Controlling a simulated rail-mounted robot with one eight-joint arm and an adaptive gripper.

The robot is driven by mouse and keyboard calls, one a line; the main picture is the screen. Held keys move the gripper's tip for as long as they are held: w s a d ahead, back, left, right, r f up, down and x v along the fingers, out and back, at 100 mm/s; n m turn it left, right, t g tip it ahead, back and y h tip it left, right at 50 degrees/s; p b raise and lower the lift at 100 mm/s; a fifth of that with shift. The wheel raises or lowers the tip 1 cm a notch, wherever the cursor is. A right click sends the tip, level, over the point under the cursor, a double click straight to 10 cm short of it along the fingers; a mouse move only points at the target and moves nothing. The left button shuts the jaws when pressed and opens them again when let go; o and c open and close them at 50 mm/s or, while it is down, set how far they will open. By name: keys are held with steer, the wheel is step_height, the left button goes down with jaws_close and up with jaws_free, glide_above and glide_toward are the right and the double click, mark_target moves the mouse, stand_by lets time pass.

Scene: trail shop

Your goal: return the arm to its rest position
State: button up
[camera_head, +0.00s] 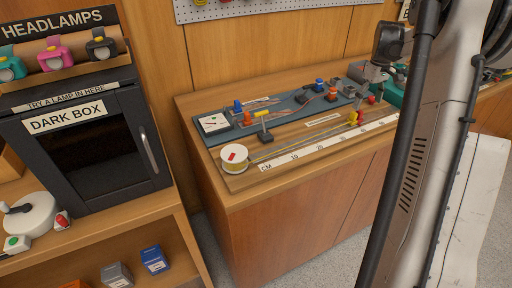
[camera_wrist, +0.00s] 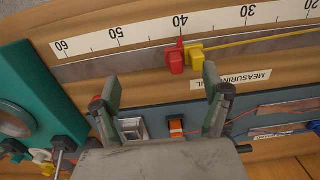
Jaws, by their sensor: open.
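My gripper (camera_head: 371,76) hangs over the far right part of the counter (camera_head: 228,194) in the head view, partly beside my own arm. In the wrist view its two fingers stand well apart, and my gripper (camera_wrist: 161,90) is open with nothing held between the tips. Beyond the tips lie the measuring rail with a red slider (camera_wrist: 175,60) and a yellow slider (camera_wrist: 195,56) touching or nearly touching, close to the 40 mark. A yellow line runs right from the yellow slider. A silver block (camera_wrist: 132,128) and an orange piece (camera_wrist: 176,128) show near the gripper body.
A blue-grey board (camera_head: 288,107) with wires and small parts lies behind the rail. A round tape reel (camera_head: 233,158) stands at the rail's left end. A teal case (camera_wrist: 35,100) is left in the wrist view. The dark box (camera_head: 95,145) and headlamps (camera_head: 55,53) stand left.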

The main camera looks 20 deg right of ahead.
steer(key=shift+a+r+p, duration=0.15)
steer(key=shift+a+r, duration=0.05)
steer(key=shift+r, duration=0.3)
steer(key=shift+a+r+p, duration=0.15)
steer(key=shift+a+r, duration=0.05)
steer(key=shift+r, duration=0.3)
steer(key=s+a+r+t, duration=0.15)
steer(key=a+r, duration=0.25)
steer(key=a, duration=0.4)
steer(key=s+a+r+h, duration=0.1)
steer(key=s+a+r, duration=0.2)
steer(key=a, duration=0.5)
steer(key=s+a+r+t, duration=0.15)
steer(key=a+r, duration=0.25)
steer(key=a, duration=0.4)
steer(key=s+a+f+t, duration=0.2)
steer(key=s+a, duration=0.8)
steer(key=s+a+f+m+t+y, duration=0.1)
steer(key=s+a+f+t, duration=0.1)
steer(key=s+a, duration=0.8)
steer(key=shift+s+f+m, duration=0.2)
steer(key=shift+f+m, duration=0.1)
steer(key=shift+f, duration=0.35)
steer(key=shift+c, duration=0.6)
